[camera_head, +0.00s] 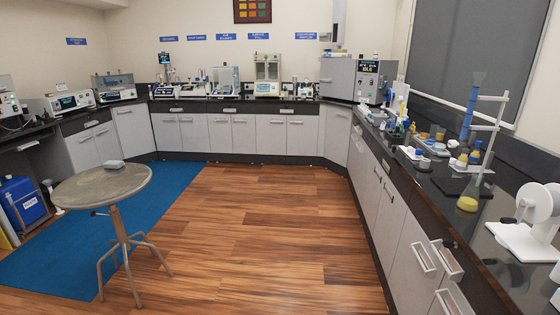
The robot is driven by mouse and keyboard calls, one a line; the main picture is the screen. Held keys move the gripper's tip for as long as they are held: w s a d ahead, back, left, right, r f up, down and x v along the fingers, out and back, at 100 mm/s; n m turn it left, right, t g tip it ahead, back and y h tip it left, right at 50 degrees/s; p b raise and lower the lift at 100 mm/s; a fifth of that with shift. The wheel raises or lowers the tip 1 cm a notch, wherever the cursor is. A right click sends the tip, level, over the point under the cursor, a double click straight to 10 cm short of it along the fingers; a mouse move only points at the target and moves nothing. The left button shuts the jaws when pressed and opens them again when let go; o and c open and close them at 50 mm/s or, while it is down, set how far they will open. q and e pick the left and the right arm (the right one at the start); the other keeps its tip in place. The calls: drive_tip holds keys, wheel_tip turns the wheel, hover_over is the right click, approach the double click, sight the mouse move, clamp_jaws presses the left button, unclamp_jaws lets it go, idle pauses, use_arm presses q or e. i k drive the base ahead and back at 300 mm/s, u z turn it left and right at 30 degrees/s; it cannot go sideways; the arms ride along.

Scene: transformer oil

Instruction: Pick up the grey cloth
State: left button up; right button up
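A small grey folded item (115,165), which looks like the grey cloth, lies on the round grey top of a stool (85,190). The stool stands at the left on a blue floor mat. The item lies near the far edge of the stool top, and its fine detail is too small to tell. Neither of my grippers is in view.
Lab counters with cabinets line the left, back and right. The right counter (510,262) carries glassware on a stand (490,125) and a white device (535,218). A blue container (24,200) stands left of the stool. The wooden floor (250,235) is clear.

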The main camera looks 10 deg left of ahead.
sight(117, 164)
drive_tip(key=u, duration=0.1)
drive_tip(key=i, duration=2.05)
drive_tip(key=u, duration=1.2)
drive_tip(key=i, duration=1.2)
drive_tip(key=u, duration=1.5)
drive_tip(key=i, duration=0.75)
drive_tip(key=u, duration=0.4)
